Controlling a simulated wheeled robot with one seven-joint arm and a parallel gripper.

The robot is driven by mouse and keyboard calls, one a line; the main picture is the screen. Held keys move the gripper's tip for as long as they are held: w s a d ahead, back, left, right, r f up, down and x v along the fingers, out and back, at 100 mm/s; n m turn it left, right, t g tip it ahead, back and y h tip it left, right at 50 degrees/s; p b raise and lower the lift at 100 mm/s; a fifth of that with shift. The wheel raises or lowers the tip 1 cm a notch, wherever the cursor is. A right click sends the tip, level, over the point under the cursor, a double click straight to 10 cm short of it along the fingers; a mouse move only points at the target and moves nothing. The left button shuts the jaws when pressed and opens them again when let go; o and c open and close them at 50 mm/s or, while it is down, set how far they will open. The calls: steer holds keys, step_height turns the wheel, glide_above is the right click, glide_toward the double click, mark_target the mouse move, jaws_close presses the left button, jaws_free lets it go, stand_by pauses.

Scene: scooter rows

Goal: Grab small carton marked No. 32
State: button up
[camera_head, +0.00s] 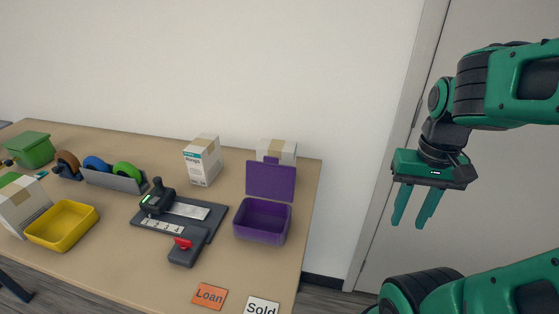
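No number 32 can be read on any carton in this view. A small white carton (203,161) with a teal label and brown tape on top stands at the back middle of the table. Another carton (277,151) with brown tape on top stands behind the purple box, mostly hidden by its raised lid. A third white carton (20,205) with a green patch is at the left, cut off by the picture edge. My gripper (410,223) hangs in the air right of the table, fingers pointing down and apart, with nothing between them.
The tan table (125,275) carries a yellow tray (62,225), an open purple box (262,221), a dark device with a red knob (187,247), a tape holder (112,180) and a green box (30,150). Loan (209,296) and Sold (262,307) cards lie in front.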

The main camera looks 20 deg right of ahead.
steer(key=o, duration=1)
steer(key=shift+s+a+r, duration=0.15)
steer(key=shift+s+r, duration=0.1)
steer(key=shift+c, duration=0.2)
steer(key=m+t+y, duration=0.7)
steer(key=m+y, duration=0.4)
steer(key=m, duration=0.6)
glide_toward(295, 150)
steer(key=w+a+f, duration=0.1)
steer(key=a+f, duration=0.1)
steer(key=w+a+f, duration=0.1)
steer(key=f, duration=0.1)
steer(key=shift+w+a, duration=0.3)
steer(key=shift+w+r+m, duration=0.3)
steer(key=shift+w+m, duration=0.1)
steer(key=shift+m, duration=0.1)
steer(key=shift+y, duration=0.3)
steer(key=x, duration=0.5)
steer(key=shift+w+x, duration=0.25)
steer(key=shift+x, duration=2.55)
